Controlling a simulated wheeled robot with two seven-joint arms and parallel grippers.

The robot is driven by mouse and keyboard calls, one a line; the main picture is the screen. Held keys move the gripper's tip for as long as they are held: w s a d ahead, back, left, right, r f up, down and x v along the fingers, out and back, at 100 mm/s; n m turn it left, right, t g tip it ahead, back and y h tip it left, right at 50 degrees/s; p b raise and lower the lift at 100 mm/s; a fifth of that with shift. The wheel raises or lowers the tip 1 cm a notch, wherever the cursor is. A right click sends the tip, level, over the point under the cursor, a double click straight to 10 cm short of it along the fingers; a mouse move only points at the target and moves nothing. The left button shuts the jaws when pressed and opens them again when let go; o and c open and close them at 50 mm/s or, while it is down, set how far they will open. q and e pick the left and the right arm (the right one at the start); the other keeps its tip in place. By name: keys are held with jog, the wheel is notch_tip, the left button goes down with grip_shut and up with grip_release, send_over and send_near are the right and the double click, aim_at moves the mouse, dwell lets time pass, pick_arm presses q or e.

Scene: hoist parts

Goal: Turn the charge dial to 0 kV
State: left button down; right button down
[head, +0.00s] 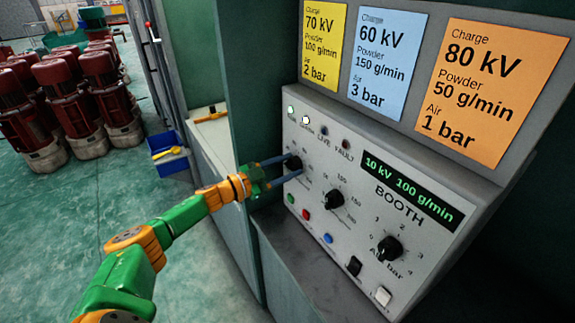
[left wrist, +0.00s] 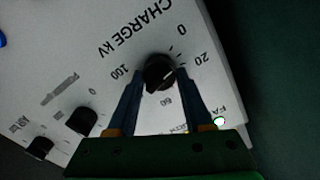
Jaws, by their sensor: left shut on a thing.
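The charge dial (head: 293,162) is a black knob at the left of the grey booth panel (head: 350,170). In the left wrist view the same dial (left wrist: 158,72) sits under the "CHARGE kV" label, upside down there, with a scale marked 0, 20, 60 and 100. My left gripper (head: 289,166) reaches in from the left and is shut on the dial, its blue fingers on either side of the knob. The fingers partly hide the scale, and the knob's exact pointing is hard to tell. The display (head: 411,188) reads "10 kV 100 g/min". My right gripper is not in view.
A powder dial (head: 333,199) and an air dial (head: 390,248) sit to the right. Green (head: 291,198), red (head: 306,214) and blue (head: 328,238) buttons are below. Setting cards (head: 495,85) hang above. A blue bin (head: 168,155) and red motors (head: 100,85) stand at left.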

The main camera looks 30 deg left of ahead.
pick_arm(q)
jog(key=shift+n, duration=1.6)
jog(key=shift+c, duration=1.5)
grip_release()
jog(key=v, duration=0.7)
jog(key=shift+a, duration=0.1)
